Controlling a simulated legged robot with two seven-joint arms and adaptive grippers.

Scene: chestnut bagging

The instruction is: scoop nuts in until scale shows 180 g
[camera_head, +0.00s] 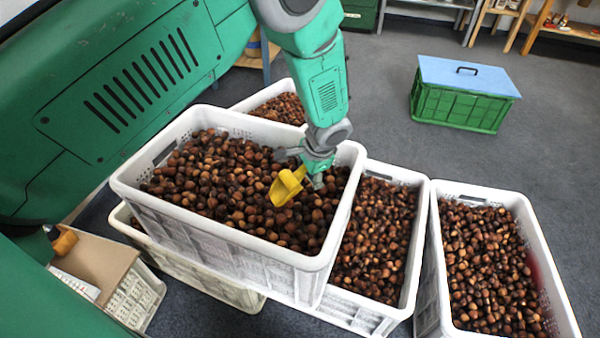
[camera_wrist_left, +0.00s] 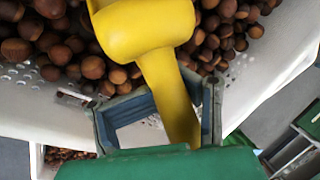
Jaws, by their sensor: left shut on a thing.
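My left gripper (camera_head: 317,163) is shut on the handle of a yellow scoop (camera_head: 286,187) above the upper white crate (camera_head: 230,243), which is full of brown chestnuts (camera_head: 215,180). The scoop's bowl is just over or touching the nuts; I cannot tell which. In the left wrist view, the scoop's handle (camera_wrist_left: 168,90) runs between the gripper's fingers (camera_wrist_left: 155,112), and the bowl covers part of the nuts (camera_wrist_left: 75,45). No nuts are visible in the scoop, though its inside is mostly hidden. No scale or bag is recognisable. My right gripper is out of view.
More white crates of nuts stand right of and behind the upper crate, including the far right one (camera_head: 545,262). A smaller crate with cardboard (camera_head: 95,260) is at lower left. A green crate with a blue lid (camera_head: 465,75) stands on open grey floor.

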